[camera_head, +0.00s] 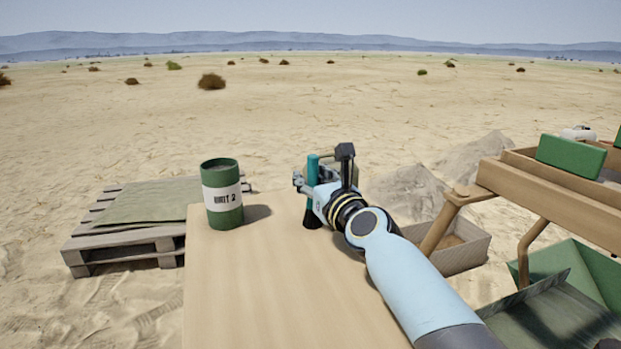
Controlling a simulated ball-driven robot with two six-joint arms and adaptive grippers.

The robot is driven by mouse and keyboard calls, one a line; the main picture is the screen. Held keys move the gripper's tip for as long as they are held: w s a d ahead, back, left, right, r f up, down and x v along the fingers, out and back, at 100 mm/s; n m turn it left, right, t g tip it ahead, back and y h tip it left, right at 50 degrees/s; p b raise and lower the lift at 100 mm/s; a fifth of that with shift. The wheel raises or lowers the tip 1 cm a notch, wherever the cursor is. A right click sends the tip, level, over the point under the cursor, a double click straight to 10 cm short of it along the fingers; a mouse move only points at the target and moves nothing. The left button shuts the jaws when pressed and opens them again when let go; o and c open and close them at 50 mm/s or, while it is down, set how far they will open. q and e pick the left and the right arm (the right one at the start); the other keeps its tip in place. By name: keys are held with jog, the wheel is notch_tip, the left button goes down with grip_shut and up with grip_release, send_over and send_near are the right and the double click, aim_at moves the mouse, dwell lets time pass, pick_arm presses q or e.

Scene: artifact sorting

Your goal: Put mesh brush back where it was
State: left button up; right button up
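A brush with a teal handle (313,170) and a dark lower end, which I take as the mesh brush, is upright over the far part of the wooden table (240,290). My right gripper (306,182) reaches in from the lower right, with its fingers around the handle, and looks shut on it. The arm and gripper partly hide the brush. I cannot tell whether its dark end touches the table. My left gripper is not in view.
A green can labelled "UNIT 2" (222,215) stands at the table's far left. A pallet with a cloth (140,205) lies beyond. At right are a wooden rack (560,185) with a green block (571,153), a box (465,255) and green bins (585,270). The table's left front is clear.

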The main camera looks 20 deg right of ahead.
jog(key=shift+r, duration=0.1)
jog(key=shift+s+r, duration=0.15)
jog(key=shift+s, duration=0.05)
jog(key=s, duration=0.4)
jog(key=s+d+p, duration=0.1)
jog(key=s, duration=0.6)
jog(key=shift+s+d+f+p, duration=0.2)
jog(key=shift+s+d+p, duration=0.1)
jog(key=shift+p, duration=0.1)
